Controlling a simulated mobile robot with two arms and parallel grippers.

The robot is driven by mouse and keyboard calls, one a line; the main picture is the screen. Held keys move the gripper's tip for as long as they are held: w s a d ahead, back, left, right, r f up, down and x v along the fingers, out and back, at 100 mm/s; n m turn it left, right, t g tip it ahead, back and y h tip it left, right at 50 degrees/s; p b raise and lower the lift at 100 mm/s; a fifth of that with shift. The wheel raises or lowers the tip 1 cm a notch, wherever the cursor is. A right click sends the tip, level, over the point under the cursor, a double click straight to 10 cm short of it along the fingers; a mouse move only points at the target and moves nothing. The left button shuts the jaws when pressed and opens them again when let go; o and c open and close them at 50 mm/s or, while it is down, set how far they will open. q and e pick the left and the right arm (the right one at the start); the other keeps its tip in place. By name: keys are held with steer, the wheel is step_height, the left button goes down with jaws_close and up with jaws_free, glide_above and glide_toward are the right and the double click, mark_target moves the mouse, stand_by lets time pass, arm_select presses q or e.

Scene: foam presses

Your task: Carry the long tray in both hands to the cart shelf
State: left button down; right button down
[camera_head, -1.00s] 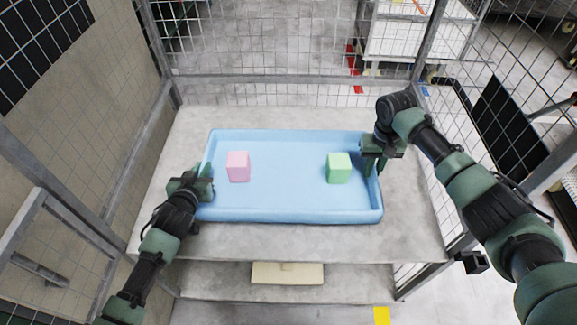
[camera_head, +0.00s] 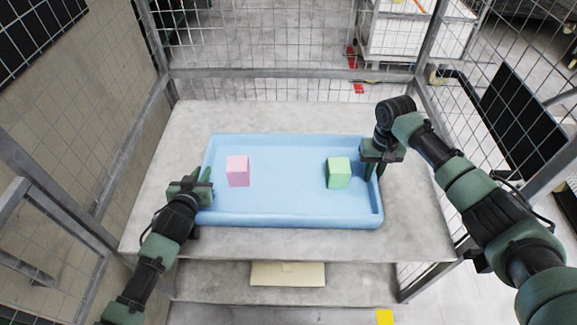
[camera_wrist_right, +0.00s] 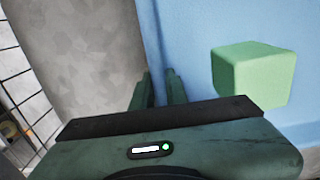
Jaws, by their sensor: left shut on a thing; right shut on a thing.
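The long blue tray (camera_head: 290,218) lies on or just above the grey upper shelf of a mesh-sided cart; I cannot tell whether it touches. A pink block (camera_head: 238,171) stands in its left part and a green block (camera_head: 338,173) in its right part. My left gripper (camera_head: 206,188) is shut on the tray's left end wall. My right gripper (camera_head: 372,160) is shut on the tray's right end wall. In the right wrist view, the right gripper's fingers (camera_wrist_right: 160,88) straddle the blue tray wall (camera_wrist_right: 185,40), with the green block (camera_wrist_right: 253,72) inside beside them.
The grey shelf (camera_head: 415,215) has bare room around the tray. Wire mesh and metal posts (camera_head: 290,75) close the back and sides. A lower shelf holds a flat beige piece (camera_head: 288,274). A white mesh cage (camera_head: 410,30) stands behind.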

arm_select(q)
steer(key=c, duration=1.4)
jaws_free()
arm_select(e)
steer(key=c, duration=1.4)
jaws_free()
arm_select(q)
steer(key=v, duration=1.2)
arm_select(e)
step_height(320, 180, up, 12)
steer(key=shift+f, duration=0.1)
